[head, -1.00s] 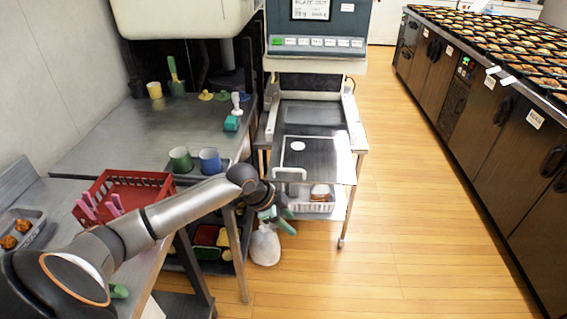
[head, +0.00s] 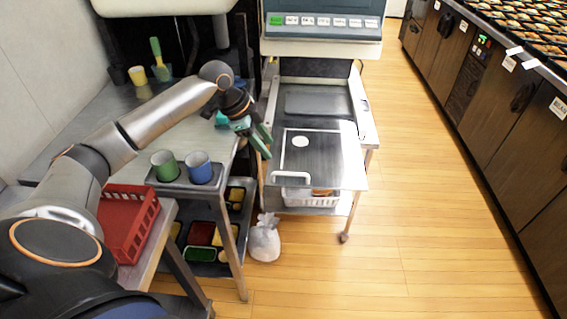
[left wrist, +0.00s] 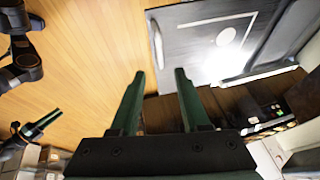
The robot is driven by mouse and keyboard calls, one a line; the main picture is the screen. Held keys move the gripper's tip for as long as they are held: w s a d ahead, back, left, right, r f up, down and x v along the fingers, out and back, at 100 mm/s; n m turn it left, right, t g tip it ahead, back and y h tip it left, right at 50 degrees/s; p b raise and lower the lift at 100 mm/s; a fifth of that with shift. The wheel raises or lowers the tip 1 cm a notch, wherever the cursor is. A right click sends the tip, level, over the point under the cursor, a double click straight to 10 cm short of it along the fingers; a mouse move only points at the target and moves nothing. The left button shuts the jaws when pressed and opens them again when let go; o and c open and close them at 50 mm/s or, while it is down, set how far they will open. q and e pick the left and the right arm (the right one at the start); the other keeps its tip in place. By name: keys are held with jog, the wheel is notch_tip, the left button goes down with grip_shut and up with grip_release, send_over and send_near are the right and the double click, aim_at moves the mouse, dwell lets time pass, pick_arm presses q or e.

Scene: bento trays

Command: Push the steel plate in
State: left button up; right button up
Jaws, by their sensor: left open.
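The steel plate (head: 318,165) has a white round spot and a pale handle at its near edge. It lies on the wheeled stand below the machine and sticks out toward me. In the left wrist view the plate (left wrist: 190,45) fills the top right, with bright glare on it. My left gripper (head: 266,142) is open and empty, just left of the plate, and it also shows in the left wrist view (left wrist: 158,74). I see a gap between its fingers and the plate. Green fingers of my right gripper (left wrist: 42,122) show at the wrist view's left edge; their opening is unclear.
The machine (head: 320,35) stands behind the plate. A white basket (head: 300,198) sits under it. Left are a tray with a green cup (head: 164,165) and a blue cup (head: 199,167), and a red crate (head: 145,235). A white bag (head: 264,240) is on the floor. The floor to the right is free.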

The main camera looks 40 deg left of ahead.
aim_at(287, 173)
pick_arm(q)
jog(key=b+x, duration=0.1)
jog(key=x, duration=1)
jog(key=shift+d+f, duration=0.1)
jog(key=shift+f, duration=0.25)
grip_shut()
dwell(0.8)
